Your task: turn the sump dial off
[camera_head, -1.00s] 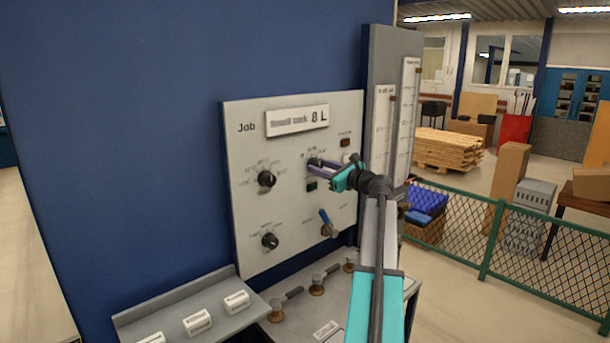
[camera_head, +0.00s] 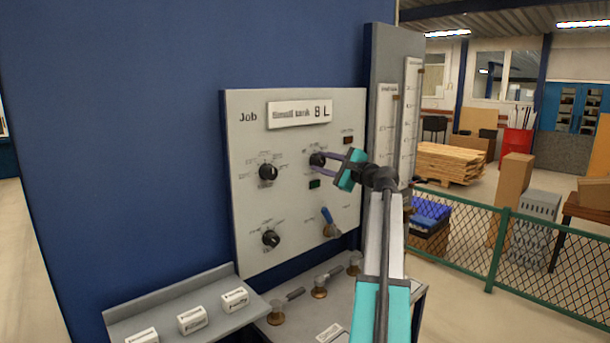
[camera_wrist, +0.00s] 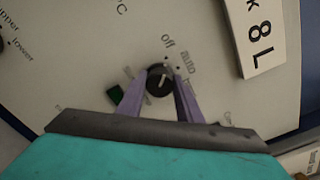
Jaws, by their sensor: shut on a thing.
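The sump dial seems to be the black knob (camera_head: 317,159) at the upper right of the white panel. It also shows in the wrist view (camera_wrist: 159,78), with "Off" and "auto" printed above and to its right there. My gripper (camera_head: 323,164) reaches it from the right, with its two purple fingers on either side of the knob. In the wrist view my gripper (camera_wrist: 160,84) is shut on the knob. A pale mark shows on the knob's face, but I cannot tell for sure which label it points to.
Two other black knobs, an upper (camera_head: 268,172) and a lower (camera_head: 270,239), sit on the panel's left side. A blue-handled lever (camera_head: 330,224) is below the gripped dial. A green indicator (camera_head: 314,184) is just under it. Several valves stand on the bench below.

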